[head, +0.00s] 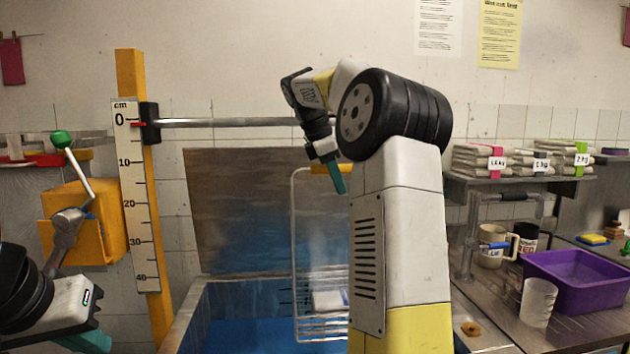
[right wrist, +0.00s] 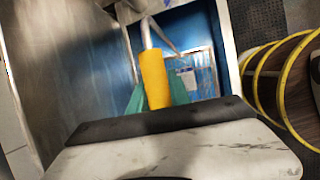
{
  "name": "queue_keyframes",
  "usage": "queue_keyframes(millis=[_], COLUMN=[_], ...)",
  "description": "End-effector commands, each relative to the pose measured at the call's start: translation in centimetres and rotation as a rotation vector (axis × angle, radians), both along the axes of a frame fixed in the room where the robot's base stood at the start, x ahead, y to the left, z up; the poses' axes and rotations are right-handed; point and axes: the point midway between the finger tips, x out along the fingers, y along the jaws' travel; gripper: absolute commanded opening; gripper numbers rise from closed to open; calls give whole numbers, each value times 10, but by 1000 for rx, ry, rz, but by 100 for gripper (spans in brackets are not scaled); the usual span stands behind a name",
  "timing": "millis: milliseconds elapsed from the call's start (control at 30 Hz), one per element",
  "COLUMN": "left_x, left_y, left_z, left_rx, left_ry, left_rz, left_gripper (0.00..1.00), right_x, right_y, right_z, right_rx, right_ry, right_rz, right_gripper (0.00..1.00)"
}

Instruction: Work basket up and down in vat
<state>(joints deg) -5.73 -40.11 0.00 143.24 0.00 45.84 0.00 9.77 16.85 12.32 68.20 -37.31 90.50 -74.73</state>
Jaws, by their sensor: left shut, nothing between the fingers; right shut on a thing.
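The vat (head: 185,318) stands in the lower middle of the head view, with blue liquid inside. A white wire basket (head: 294,235) hangs upright over it, partly hidden by my right arm; a pale bundle (head: 326,300) shows inside. Whether the basket's bottom touches the liquid is unclear. My right gripper (head: 338,178) is shut on the basket's yellow handle (head: 320,169). In the right wrist view the yellow handle (right wrist: 155,80) sits between the teal fingers. My left gripper (head: 93,342) is shut and empty at the lower left, away from the basket.
A yellow post with a cm scale (head: 137,200) stands left of the vat; its red pointer is near 0, and a metal bar (head: 230,122) runs right from its slider. A green-knobbed lever (head: 75,170) is further left. A purple tub (head: 575,280) and cups crowd the right bench.

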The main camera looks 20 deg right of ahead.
Motion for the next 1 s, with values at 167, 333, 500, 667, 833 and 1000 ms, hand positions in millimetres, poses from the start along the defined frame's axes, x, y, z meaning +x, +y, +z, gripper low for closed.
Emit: queue_keyframes(millis=[167,333,500,667,833,1000], left_x=[0,0,0,0,0,0], left_y=[0,0,0,0,0,0], left_z=[0,0,0,0,0,0], left_rx=[0,0,0,0,0,0], left_ry=[0,0,0,0,0,0], left_rz=[0,0,0,0,0,0], left_gripper=[0,0,0,0,0,0], right_x=[0,-1,0,0,0,0], right_y=[0,0,-1,0,-1,0], right_z=[-8,-23,-39,-53,-69,-84], right_rx=[-1,-1,-1,-1,-1,-1], right_ry=[-1,0,-1,-1,-1,-1], right_rz=[0,0,-1,0,0,-1], right_gripper=[0,0,0,0,0,0])
